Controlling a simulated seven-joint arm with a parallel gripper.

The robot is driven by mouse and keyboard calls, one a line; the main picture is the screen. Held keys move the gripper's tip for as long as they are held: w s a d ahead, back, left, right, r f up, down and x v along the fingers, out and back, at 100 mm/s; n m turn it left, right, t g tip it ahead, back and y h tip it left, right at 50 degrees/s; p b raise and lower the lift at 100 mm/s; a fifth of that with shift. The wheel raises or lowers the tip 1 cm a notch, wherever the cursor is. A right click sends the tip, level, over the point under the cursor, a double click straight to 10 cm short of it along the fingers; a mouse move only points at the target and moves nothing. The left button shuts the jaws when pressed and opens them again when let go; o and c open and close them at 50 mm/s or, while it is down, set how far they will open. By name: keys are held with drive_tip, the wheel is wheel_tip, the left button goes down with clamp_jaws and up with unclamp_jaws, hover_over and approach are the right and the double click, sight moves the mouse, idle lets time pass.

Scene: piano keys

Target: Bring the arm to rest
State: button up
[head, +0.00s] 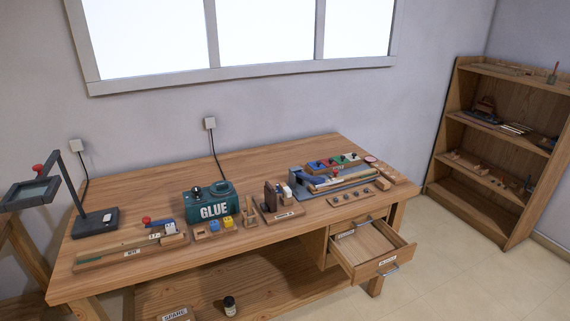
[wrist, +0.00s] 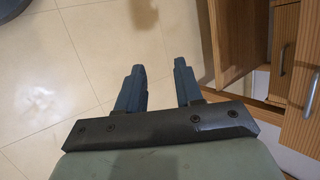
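My gripper (wrist: 160,80) shows in the wrist view with its two dark blue fingers apart and nothing between them. It is over the pale tiled floor, to the left of some wooden furniture with handles. The gripper and arm do not show in the head view.
A wooden workbench (head: 140,279) holds a green glue box (head: 213,205), a dark lamp (head: 95,222) and several small tools. Its drawer (head: 370,250) stands open at the right front. A wooden shelf unit (head: 447,165) is at the right. The floor (head: 435,265) between them is clear.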

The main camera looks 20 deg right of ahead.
drive_tip(key=s+a+f+n+g+h, duration=0.1)
drive_tip(key=a+n+g, duration=0.3)
drive_tip(key=a, duration=1.1)
drive_tip(key=s+a+f+n+g+h, duration=0.1)
drive_tip(key=a+f+n+g, duration=0.3)
drive_tip(key=a, duration=1.1)
drive_tip(key=s+a+f+n+g+h, duration=0.1)
drive_tip(key=s+a+f+n+g, duration=0.1)
drive_tip(key=a+n+g, duration=0.3)
drive_tip(key=s+a+n, duration=0.1)
drive_tip(key=a+n, duration=0.3)
drive_tip(key=a, duration=0.6)
drive_tip(key=shift+f+n+g, duration=0.3)
